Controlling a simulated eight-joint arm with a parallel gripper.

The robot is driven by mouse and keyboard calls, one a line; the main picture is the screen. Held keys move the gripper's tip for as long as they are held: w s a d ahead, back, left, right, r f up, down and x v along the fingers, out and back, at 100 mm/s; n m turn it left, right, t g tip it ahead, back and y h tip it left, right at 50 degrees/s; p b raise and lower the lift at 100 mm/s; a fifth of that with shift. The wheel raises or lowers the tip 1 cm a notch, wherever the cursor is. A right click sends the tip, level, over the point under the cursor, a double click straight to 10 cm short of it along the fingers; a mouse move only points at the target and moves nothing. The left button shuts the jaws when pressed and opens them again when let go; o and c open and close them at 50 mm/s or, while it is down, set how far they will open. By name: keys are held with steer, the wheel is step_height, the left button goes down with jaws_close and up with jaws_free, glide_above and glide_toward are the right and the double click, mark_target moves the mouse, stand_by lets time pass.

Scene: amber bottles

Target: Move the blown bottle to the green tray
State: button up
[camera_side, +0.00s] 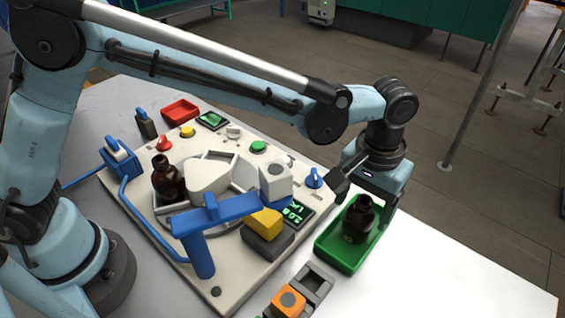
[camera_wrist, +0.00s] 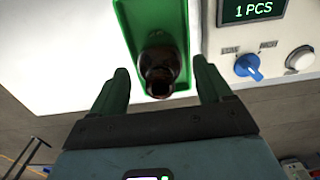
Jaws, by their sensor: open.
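A dark amber bottle (camera_side: 358,222) stands in the green tray (camera_side: 327,250) at the right of the machine. In the wrist view the same bottle (camera_wrist: 160,60) shows with its neck toward me, inside the tray (camera_wrist: 126,22). A second dark amber bottle (camera_side: 167,180) stands at the left side of the machine. The frames do not show which one the task names. My gripper (camera_side: 367,192) is open above the tray, with its fingers apart on either side of the bottle's neck. I see no clear contact between the fingers and the bottle.
The cream machine (camera_side: 225,285) has a blue bracket (camera_side: 215,215), knobs and a green display reading "1 PCS" (camera_wrist: 252,9). A red tray (camera_side: 180,110) is at its back. A grey holder with an orange block (camera_side: 288,300) sits in front. The white table right of the green tray is clear.

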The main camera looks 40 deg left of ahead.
step_height(320, 180, up, 12)
steer(key=s+a+r+t+h, duration=0.1)
steer(key=a+r+t, duration=0.15)
steer(key=a, duration=1.35)
steer(key=s+a+f+t, duration=0.2)
steer(key=s+a+f, duration=0.1)
steer(key=a, duration=0.3)
steer(key=s+a+f+t+y, duration=0.1)
steer(key=s+a+f+t, duration=0.1)
steer(key=s+a+f, duration=0.2)
steer(key=s+a, duration=0.1)
steer(key=a, duration=0.2)
steer(key=shift+f+t, duration=0.15)
steer(key=shift+t, duration=0.2)
